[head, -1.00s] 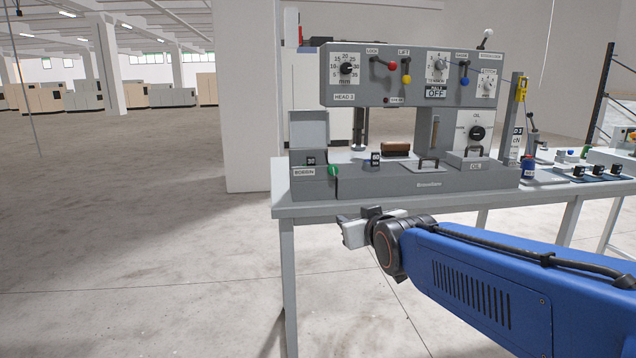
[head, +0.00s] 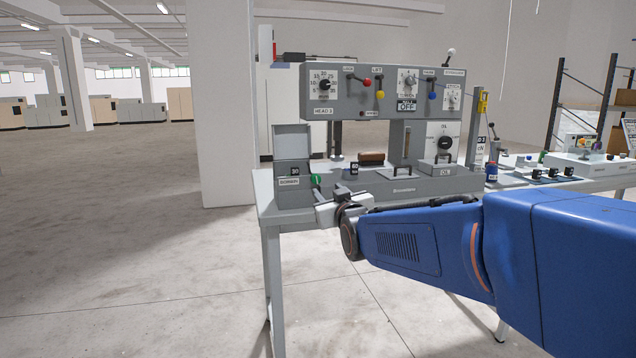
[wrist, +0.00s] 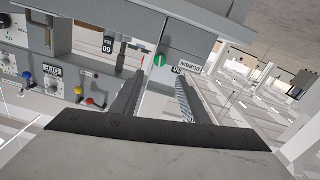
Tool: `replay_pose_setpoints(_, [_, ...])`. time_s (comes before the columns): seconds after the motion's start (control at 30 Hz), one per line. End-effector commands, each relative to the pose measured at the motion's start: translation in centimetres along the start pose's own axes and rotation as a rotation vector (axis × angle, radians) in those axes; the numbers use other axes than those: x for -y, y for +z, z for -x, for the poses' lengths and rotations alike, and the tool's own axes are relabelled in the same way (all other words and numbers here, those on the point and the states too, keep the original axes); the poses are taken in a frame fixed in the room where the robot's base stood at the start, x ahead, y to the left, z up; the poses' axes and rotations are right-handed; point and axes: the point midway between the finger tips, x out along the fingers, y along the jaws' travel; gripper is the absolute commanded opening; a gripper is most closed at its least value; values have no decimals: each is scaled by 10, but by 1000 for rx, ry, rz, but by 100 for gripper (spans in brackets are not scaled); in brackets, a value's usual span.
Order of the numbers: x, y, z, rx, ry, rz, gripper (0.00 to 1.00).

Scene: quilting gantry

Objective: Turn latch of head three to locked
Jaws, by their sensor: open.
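The grey sewing machine marked HEAD 3 (head: 430,100) stands on a table. Its upper panel has a red-knobbed lever (head: 366,82) under a small label that seems to read LOCK. The lever slants down to the right. In the wrist view, which is upside down, the red knob (wrist: 91,102) is left of the fingers. A green knob (head: 316,181) sits beside the BOBBIN label on the base; it lies just beyond the open fingers in the wrist view (wrist: 160,60). My gripper (head: 326,205) is open and empty, near the front left of the base.
A yellow-knobbed lever (head: 380,94) and a blue-knobbed lever (head: 432,95) share the panel with several dials. An oil dial (head: 445,143) is at the right. The table (head: 290,218) continues right with more equipment. The floor (head: 130,260) at left is clear.

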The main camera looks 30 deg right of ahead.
Motion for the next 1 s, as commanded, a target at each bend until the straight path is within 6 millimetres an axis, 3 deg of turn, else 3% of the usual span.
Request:
replay_pose_setpoints(0.7, [0,0,-95,1,0,0,41])
replay_pose_setpoints(1.0, [0,0,-114,1,0,0,41])
